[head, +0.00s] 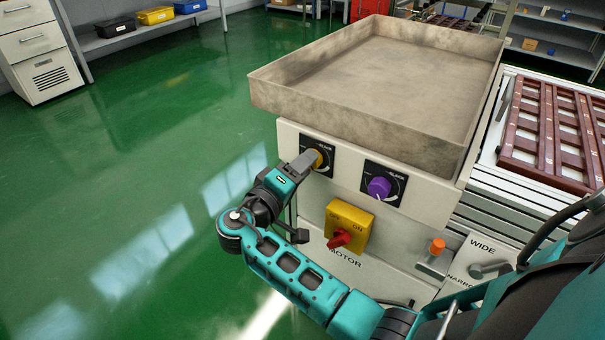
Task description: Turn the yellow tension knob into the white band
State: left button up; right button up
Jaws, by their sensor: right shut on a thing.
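The yellow tension knob (319,158) sits on a black dial plate (328,171) at the upper left of the machine's front panel. My right gripper (309,161) is shut on the knob from the left, and its fingers cover much of it. The word "SLACK" shows at the top of the plate. The knob's pointer and the white band cannot be made out clearly behind the fingers. My left gripper is not in view.
A purple knob (379,188) on a similar dial is to the right. Below are a yellow motor switch (350,217) with a red handle (340,239), an orange button (437,246) and a wide/narrow lever (490,269). A metal tray (360,117) overhangs the panel. Green floor at left is clear.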

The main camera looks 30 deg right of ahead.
pick_arm(q)
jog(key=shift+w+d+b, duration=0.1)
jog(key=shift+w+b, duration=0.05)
jog(key=shift+b, duration=0.15)
pick_arm(e)
jog(key=shift+d+m, duration=0.1)
jog(key=shift+m, duration=0.5)
jog(key=o, duration=1.1)
jog(key=shift+c, duration=0.2)
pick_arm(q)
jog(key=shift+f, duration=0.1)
